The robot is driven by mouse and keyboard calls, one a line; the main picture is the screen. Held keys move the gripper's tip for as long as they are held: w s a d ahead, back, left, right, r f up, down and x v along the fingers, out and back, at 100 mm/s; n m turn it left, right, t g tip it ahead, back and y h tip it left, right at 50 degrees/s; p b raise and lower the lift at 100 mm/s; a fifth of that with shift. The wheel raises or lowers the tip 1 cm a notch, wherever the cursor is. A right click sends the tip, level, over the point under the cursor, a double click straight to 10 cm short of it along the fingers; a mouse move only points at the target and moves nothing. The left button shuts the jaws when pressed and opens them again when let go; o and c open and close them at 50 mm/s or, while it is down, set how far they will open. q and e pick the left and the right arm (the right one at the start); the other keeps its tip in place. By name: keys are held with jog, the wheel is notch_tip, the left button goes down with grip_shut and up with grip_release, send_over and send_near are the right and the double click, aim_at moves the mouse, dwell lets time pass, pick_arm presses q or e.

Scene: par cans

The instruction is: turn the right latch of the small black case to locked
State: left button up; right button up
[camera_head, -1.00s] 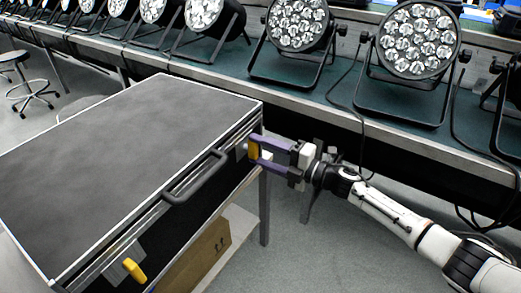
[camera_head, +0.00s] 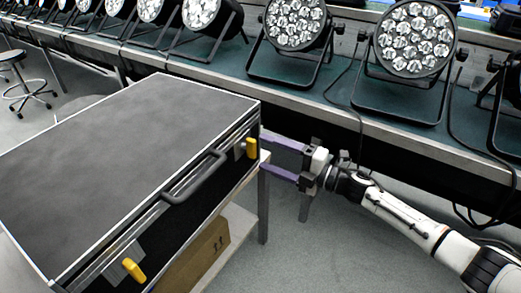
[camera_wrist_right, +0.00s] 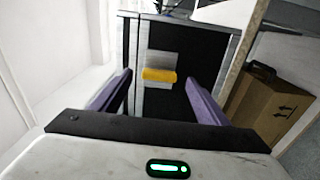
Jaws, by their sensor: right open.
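The small black case (camera_head: 110,130) lies with its dark lid up and its front facing right. Its right latch (camera_head: 251,148) is a yellow handle near the right end of the front, standing close to upright in the head view. In the right wrist view the same latch (camera_wrist_right: 159,75) lies across the picture on a grey plate. The left latch (camera_head: 133,270), also yellow, looks tilted. My right gripper (camera_head: 267,153) is open, its purple fingers just right of the right latch and apart from it. In the wrist view the latch shows between the fingers. My left gripper is not in view.
A black carry handle (camera_head: 195,177) sits between the latches. A cardboard box (camera_head: 200,258) stands on a shelf below the case. A green-topped bench (camera_head: 300,85) with several par cans runs behind. Open floor (camera_head: 330,235) lies below my right arm.

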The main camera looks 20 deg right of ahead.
jog(key=v, duration=0.6)
jog(key=shift+s+d, duration=0.2)
jog(key=shift+s, duration=0.1)
jog(key=s+a+f+m+g+h+p, duration=0.1)
jog(key=s+a+f+m+h+p, duration=0.1)
jog(key=s+m, duration=0.6)
jog(key=s+a+f+m+g+h+p, duration=0.2)
jog(key=s+a+f+m+h+p, duration=0.1)
jog(key=s+f+m, duration=0.4)
jog(key=s+a+f+m+g+h+p, duration=0.1)
jog(key=s+a+f+m+h+p, duration=0.2)
jog(key=s+m, duration=0.5)
jog(key=s+a+f+h, duration=0.1)
jog(key=s+a, duration=0.1)
jog(key=s, duration=0.2)
jog(key=shift+a+f+m+g, duration=0.2)
jog(key=shift+f+m+g, duration=0.2)
